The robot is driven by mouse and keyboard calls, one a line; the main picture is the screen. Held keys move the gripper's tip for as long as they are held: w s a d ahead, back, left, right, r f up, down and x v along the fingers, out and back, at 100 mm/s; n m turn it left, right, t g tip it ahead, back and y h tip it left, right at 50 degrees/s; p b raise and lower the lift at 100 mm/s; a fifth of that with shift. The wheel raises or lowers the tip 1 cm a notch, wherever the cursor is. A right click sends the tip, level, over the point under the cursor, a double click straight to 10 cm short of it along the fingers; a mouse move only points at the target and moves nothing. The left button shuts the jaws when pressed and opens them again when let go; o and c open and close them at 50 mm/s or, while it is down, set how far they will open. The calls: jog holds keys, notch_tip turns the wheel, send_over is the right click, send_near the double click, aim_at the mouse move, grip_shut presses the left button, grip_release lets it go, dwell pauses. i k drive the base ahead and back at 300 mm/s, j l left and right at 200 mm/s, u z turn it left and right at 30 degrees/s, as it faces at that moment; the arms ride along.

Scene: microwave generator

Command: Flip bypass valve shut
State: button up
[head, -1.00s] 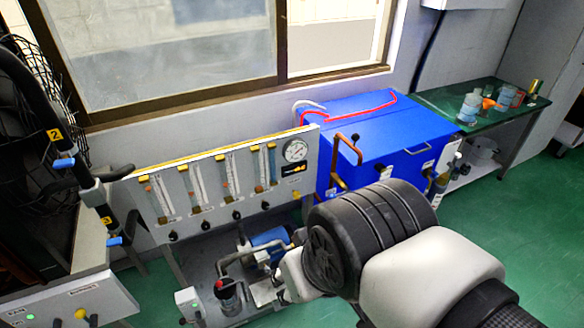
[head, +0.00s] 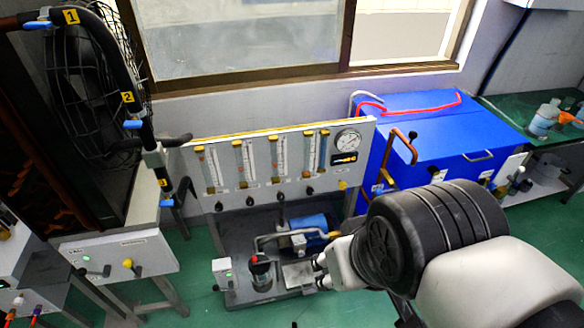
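No label that names the bypass valve is legible. Blue-handled valves sit along a black pipe (head: 112,62) at the left: one by tag 1 (head: 38,25), one by tag 2 (head: 133,124), and one lower by tag 3 (head: 167,203). A bent copper pipe (head: 404,146) with a black knob stands by the blue box. My gripper (head: 320,271) is low in the middle, in front of the flow-meter rig and well to the right of the black pipe. It is partly hidden by my wrist and touches no valve that I can make out.
A flow-meter panel (head: 227,199) with a round gauge (head: 348,140) stands behind my arm. A blue box (head: 447,140) and a green table (head: 507,105) are to the right. A grey control box (head: 115,252) with a yellow knob is at the left. Green floor (head: 207,292) shows between the stands.

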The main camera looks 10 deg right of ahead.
aim_at(128, 264)
jog(key=u, duration=1.4)
